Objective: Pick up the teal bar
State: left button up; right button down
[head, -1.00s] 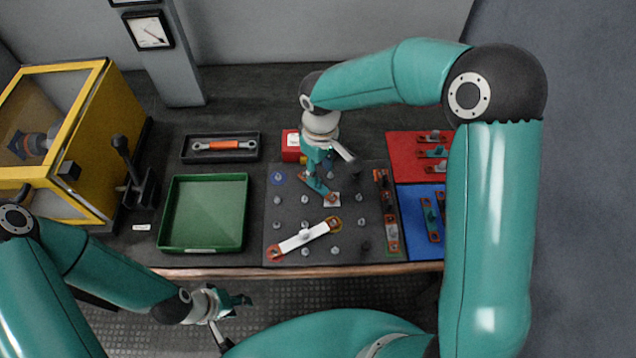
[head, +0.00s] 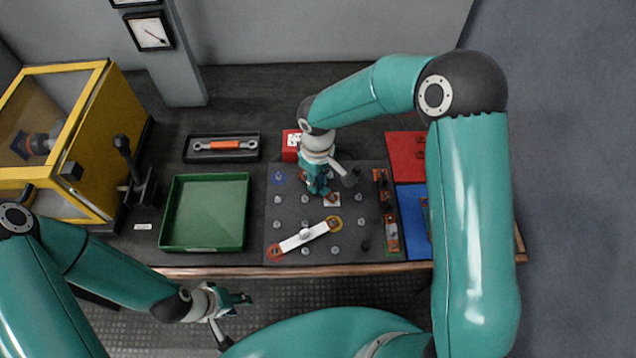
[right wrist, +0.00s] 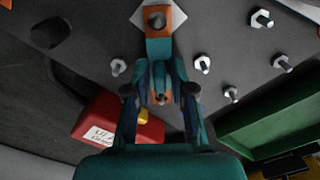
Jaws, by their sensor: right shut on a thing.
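The teal bar (right wrist: 160,45) has copper ends. In the right wrist view one end lies at a white square mark on the dark board, with a bolt or hole at that end. My right gripper (right wrist: 160,85) is shut on the teal bar near its other end. In the head view my right gripper (head: 318,188) is over the upper part of the board (head: 288,212) and hides most of the bar. My left gripper (head: 240,299) hangs in front of the bench, away from the bar; its jaw opening is unclear.
A white bar (head: 293,243) lies on the board among several upright bolts. A green tray (head: 205,212) stands left of it. A red box (head: 290,146) is behind the gripper. A lever stands by a yellow cabinet (head: 90,120).

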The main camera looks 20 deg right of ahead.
aim_at(318, 178)
jog(key=shift+r, duration=0.1)
notch_tip(318, 178, up, 20)
dwell(0.8)
dwell(0.8)
